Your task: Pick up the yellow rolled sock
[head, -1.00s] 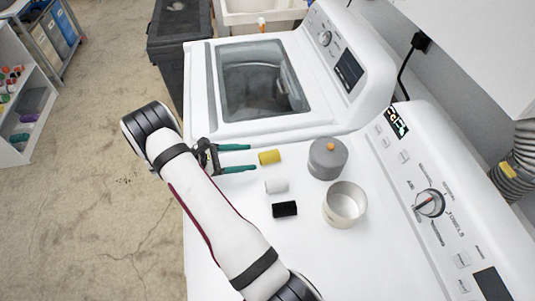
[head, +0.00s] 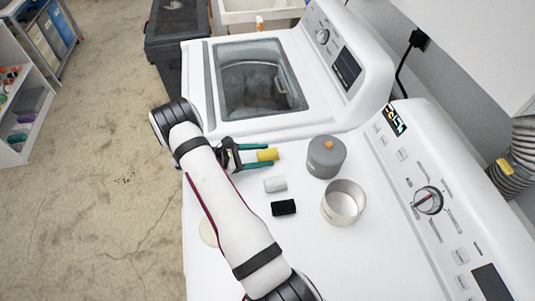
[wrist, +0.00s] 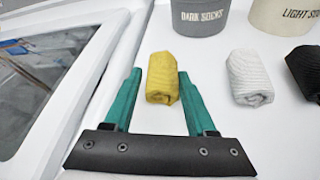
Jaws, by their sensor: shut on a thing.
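The yellow rolled sock (head: 267,154) lies on the white machine top, left of the grey bin. In the wrist view the sock (wrist: 162,82) sits between the two green fingers, one along each side. My gripper (head: 266,156) is shut on it; it also shows in the wrist view (wrist: 160,76). The sock appears still on or very near the surface. A white rolled sock (head: 275,184) and a black rolled sock (head: 284,208) lie nearer the front, apart from the gripper.
A grey bin (head: 326,160) labelled "DARK SOCKS" in the wrist view stands right of the yellow sock. An off-white bin (head: 344,205), its label partly cut off, stands in front of it. A control panel (head: 430,200) rises at the right; a washer (head: 262,82) with a glass lid stands behind.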

